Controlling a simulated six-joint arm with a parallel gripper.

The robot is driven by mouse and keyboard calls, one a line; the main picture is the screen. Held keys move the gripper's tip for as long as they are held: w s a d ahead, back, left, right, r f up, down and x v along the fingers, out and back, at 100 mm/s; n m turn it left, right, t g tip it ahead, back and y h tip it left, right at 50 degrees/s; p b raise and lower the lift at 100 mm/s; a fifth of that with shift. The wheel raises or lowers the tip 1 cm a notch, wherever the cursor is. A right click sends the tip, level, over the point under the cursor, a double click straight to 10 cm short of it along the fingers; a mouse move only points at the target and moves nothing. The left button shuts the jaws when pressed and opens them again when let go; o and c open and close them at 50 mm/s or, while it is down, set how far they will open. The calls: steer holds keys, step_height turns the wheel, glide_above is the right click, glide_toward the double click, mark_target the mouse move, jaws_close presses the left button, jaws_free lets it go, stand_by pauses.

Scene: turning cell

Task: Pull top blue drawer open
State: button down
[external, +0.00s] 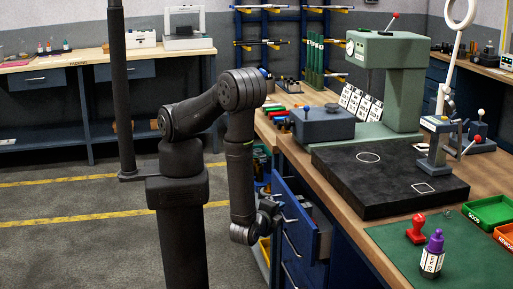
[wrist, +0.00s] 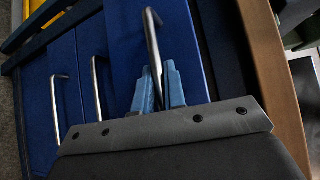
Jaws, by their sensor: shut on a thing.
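The top blue drawer (external: 294,212) stands partly out of the bench cabinet in the external view, with its inside and some grey contents showing. In the wrist view its blue front (wrist: 188,35) fills the middle right, with a silver bar handle (wrist: 152,32) on it. My gripper (wrist: 160,85) has its two blue fingers closed around that handle's lower part. In the external view my gripper (external: 276,210) is at the drawer's front, and its fingers are too small there to make out clearly.
Lower drawers with silver handles (wrist: 97,80) are below the top one. The wooden bench top (external: 295,158) overhangs the cabinet and holds a dark plate (external: 370,180), a green press (external: 385,60) and small parts. Open floor (external: 80,235) lies left of my arm.

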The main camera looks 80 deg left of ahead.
steer(key=s, duration=1.7)
steer(key=shift+s, duration=0.25)
steer(key=c, duration=1.5)
jaws_free()
steer(key=v, duration=1.7)
steer(key=shift+s+d+r, duration=0.1)
steer(key=shift+s+d, duration=0.05)
